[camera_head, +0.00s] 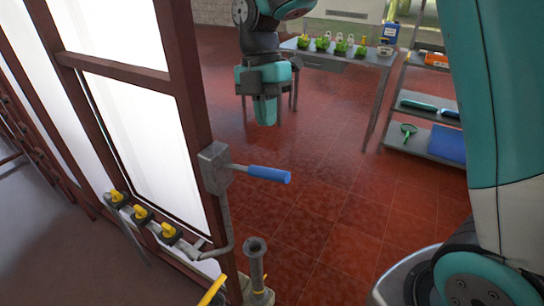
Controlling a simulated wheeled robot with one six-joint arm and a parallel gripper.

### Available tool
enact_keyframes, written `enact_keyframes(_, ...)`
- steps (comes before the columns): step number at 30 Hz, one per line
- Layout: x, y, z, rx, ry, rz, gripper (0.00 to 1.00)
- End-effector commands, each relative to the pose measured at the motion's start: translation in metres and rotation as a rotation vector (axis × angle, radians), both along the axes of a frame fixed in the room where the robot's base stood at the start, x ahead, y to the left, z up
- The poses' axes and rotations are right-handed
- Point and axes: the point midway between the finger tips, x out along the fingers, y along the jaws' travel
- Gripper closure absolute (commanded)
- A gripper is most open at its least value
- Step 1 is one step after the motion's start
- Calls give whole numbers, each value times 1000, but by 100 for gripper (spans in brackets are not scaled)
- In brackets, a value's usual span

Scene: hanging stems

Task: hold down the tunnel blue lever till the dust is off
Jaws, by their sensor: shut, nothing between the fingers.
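The blue lever (268,173) sticks out to the right from a grey metal box (214,165) on the brown frame post of the tunnel. Its handle is close to level, tilted slightly down at its free end. My gripper (265,112) hangs above the lever, pointing down, with its teal fingers shut and empty. In the picture it is apart from the handle, with red floor showing between them. No dust can be made out in this view.
Yellow-handled valves (168,231) line a pipe at the lower left. A grey stand pipe (256,262) rises below the lever. A table (345,55) with green plants stands behind, and a shelf rack (425,130) is at the right. Red tiled floor lies open between.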

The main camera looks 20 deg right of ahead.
Motion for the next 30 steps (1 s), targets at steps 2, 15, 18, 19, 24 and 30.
enact_keyframes(2,-6,1,-15,-1,7,0,100)
enact_keyframes(15,-25,3,-81,-1,2,0,100)
enact_keyframes(18,-27,3,-86,-1,2,-1,100)
enact_keyframes(19,-27,3,-87,-1,0,0,100)
enact_keyframes(24,-27,3,-88,-1,-1,0,100)
enact_keyframes(30,-27,3,-89,2,-4,1,100)
